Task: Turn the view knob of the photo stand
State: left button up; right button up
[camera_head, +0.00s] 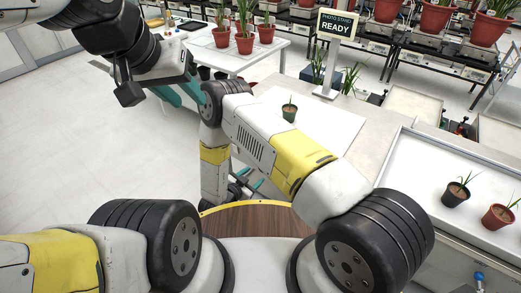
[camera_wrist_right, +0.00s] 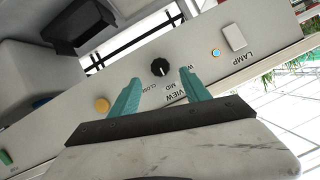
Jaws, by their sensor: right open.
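The view knob (camera_wrist_right: 160,67) is a round black knob on the pale panel (camera_wrist_right: 128,72) of the photo stand in the right wrist view. The words VIEW, MID and CLOSE are printed beside it. My right gripper (camera_wrist_right: 160,77) is open, its two teal fingertips on either side of the knob's near edge. I cannot tell whether they touch it. In the head view the stand's sign (camera_head: 336,24) reads READY, and a potted plant (camera_head: 290,112) stands on the white surface. My left gripper (camera_head: 180,96) is at the upper left, away from the stand; its opening is unclear.
In the head view a tray (camera_head: 410,160) with two pots stands at the right. A table (camera_head: 235,60) with pots is behind. The left floor is clear.

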aim_at(260, 170)
jog(key=x, duration=0.6)
jog(key=shift+w+d+f, duration=0.15)
jog(key=shift+w, duration=0.2)
grip_shut()
